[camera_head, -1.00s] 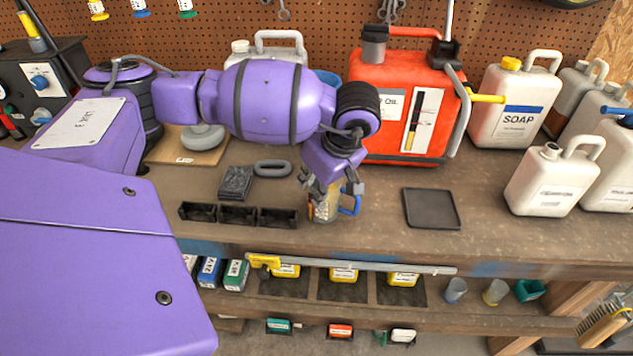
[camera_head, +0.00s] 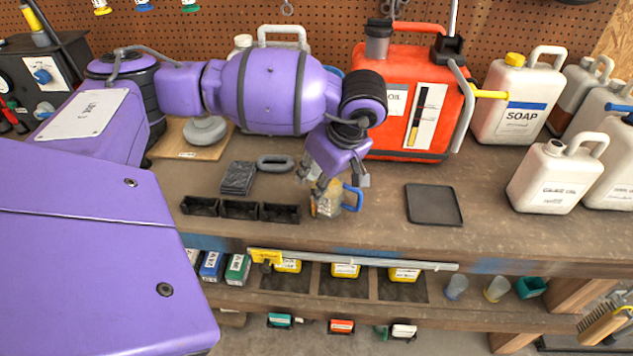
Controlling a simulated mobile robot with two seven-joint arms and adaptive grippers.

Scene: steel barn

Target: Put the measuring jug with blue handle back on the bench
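The measuring jug with blue handle (camera_head: 326,206) stands on the bench (camera_head: 370,222), its handle pointing right. It is clear with a yellowish tint, and its top is partly hidden by my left gripper. My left gripper (camera_head: 335,182) points down just above the jug. Its fingers are spread to either side of the jug's top, and it looks open. I cannot tell if a finger still touches the jug. My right gripper is not in view.
A dark square tray (camera_head: 433,205) lies right of the jug. Black bins (camera_head: 239,209), a dark pad (camera_head: 238,177) and a grey ring (camera_head: 275,162) lie left. A red oil can (camera_head: 408,100) and a white soap jug (camera_head: 512,105) stand behind. The front edge is close.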

